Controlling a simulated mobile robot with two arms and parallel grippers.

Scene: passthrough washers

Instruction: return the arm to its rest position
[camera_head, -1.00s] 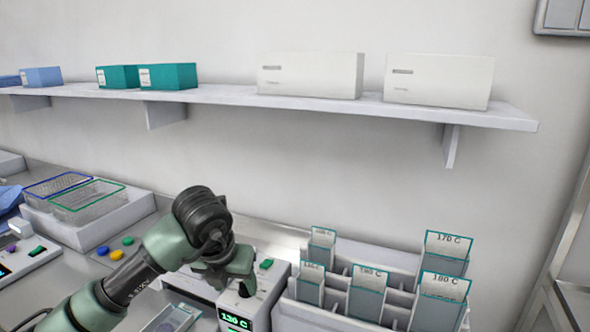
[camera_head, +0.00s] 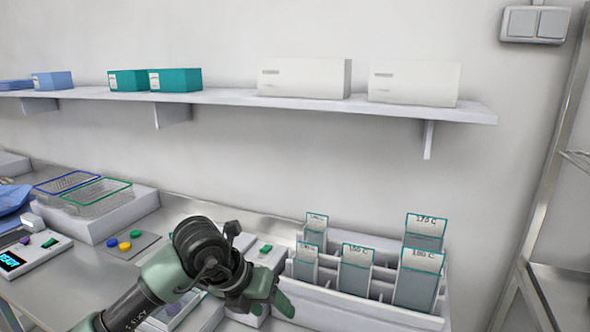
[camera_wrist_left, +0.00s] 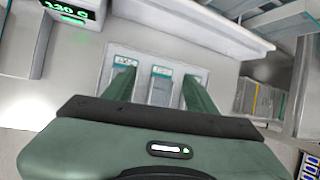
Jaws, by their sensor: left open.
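My left arm (camera_head: 165,280) comes in from the lower left in the head view, green and black. Its gripper (camera_head: 272,300) hangs over the front of the bench, just left of the white pouch rack (camera_head: 345,308), and partly hides a white device (camera_head: 268,252) with a green switch. In the left wrist view the gripper's two green fingers (camera_wrist_left: 159,85) are spread apart, with nothing between them held. Pouches marked with temperatures show beyond the fingertips. My right gripper is in neither view.
Labelled pouches (camera_head: 355,268) stand in the rack. A wall shelf (camera_head: 225,98) with boxes runs above the bench. Left on the bench are wire baskets (camera_head: 100,195), coloured buttons (camera_head: 124,246) and a device with a blue display (camera_head: 12,261). A metal frame (camera_head: 545,220) stands at the right.

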